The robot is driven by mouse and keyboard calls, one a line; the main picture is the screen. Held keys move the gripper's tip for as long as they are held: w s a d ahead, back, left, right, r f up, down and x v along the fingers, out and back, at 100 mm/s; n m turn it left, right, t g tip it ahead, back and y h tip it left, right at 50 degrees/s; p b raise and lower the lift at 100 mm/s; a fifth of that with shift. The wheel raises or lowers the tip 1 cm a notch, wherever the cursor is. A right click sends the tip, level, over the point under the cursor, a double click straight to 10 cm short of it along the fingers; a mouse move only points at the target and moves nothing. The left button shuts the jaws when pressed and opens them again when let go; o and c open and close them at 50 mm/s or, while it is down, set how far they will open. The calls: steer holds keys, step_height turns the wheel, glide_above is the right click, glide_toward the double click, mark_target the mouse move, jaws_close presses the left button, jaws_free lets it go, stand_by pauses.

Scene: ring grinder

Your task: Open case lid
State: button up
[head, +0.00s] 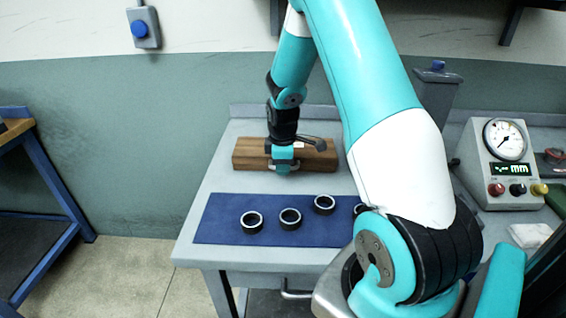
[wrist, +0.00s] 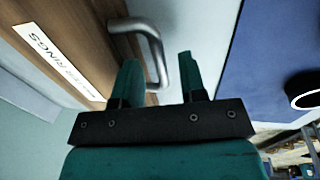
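The wooden case (head: 247,154) sits at the back of the grey table, and its lid looks closed. In the wrist view the case (wrist: 70,45) shows a white label reading "RINGS" and a curved metal handle (wrist: 150,32) on its side. My gripper (head: 283,168) is at the front of the case. In the wrist view my gripper (wrist: 158,68) has its two teal fingers apart, with part of the handle showing between them. Whether they touch the handle cannot be told. The arm hides part of the case in the head view.
A blue mat (head: 222,217) with several dark rings (head: 290,219) lies in front of the case. A grey gauge box (head: 500,165) with a dial stands at the right. A blue-framed bench (head: 45,190) is at the left. The table's left strip is clear.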

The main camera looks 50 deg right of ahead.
steer(key=shift+c, duration=0.5)
jaws_close()
steer(key=shift+r, duration=0.1)
